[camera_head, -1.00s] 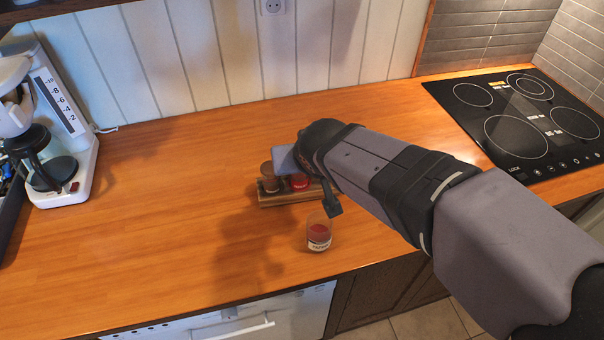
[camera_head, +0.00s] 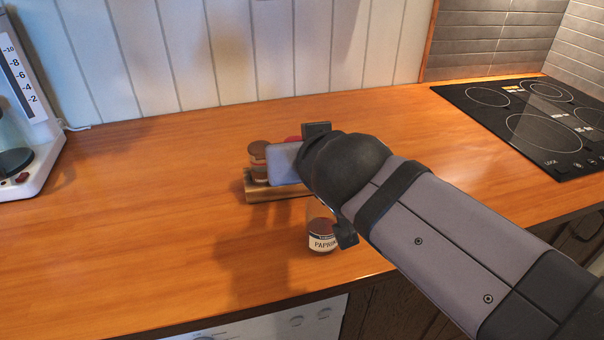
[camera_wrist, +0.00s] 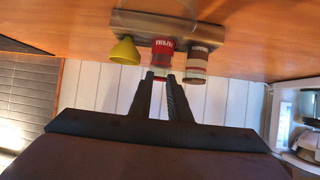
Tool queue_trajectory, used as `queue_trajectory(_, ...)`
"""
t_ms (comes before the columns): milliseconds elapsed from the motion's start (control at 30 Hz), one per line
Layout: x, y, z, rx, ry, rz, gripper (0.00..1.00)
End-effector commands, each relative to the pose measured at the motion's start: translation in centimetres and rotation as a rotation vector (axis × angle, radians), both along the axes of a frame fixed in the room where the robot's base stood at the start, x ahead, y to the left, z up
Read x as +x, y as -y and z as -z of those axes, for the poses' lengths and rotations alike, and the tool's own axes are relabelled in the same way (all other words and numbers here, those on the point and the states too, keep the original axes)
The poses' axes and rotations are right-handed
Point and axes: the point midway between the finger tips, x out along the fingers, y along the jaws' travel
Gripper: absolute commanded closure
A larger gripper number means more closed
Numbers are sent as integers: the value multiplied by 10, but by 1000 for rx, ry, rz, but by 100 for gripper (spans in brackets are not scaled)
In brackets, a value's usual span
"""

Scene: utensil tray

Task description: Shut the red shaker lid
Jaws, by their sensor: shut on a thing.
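The red shaker (camera_wrist: 162,50) stands in a wooden rack, between a yellow cone-shaped thing and a brown-and-white jar in the wrist view, which looks upside down. In the head view only a small red patch of the shaker (camera_head: 293,138) shows behind my gripper. My gripper (camera_wrist: 160,76) has its two fingers at the top end of the red shaker, with a narrow gap between the tips, shut on it. The fingertips are hidden in the head view. The lid's exact position is too small to tell.
The wooden rack (camera_head: 262,195) holds a brown-topped jar (camera_head: 259,160) at its left. A paprika jar (camera_head: 321,238) stands on the counter in front, close below my wrist. A coffee maker (camera_head: 20,150) is far left, a black hob (camera_head: 530,120) right. The left counter is clear.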

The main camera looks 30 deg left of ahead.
Motion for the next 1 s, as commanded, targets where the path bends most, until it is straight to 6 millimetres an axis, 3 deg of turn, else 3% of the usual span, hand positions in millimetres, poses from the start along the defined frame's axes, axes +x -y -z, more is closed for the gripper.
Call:
queue_trajectory(33,-1,0,12,11,13,0,100)
queue_trajectory(100,-1,1,14,24,28,0,100)
queue_trajectory(1000,-2,2,12,82,99,0,100)
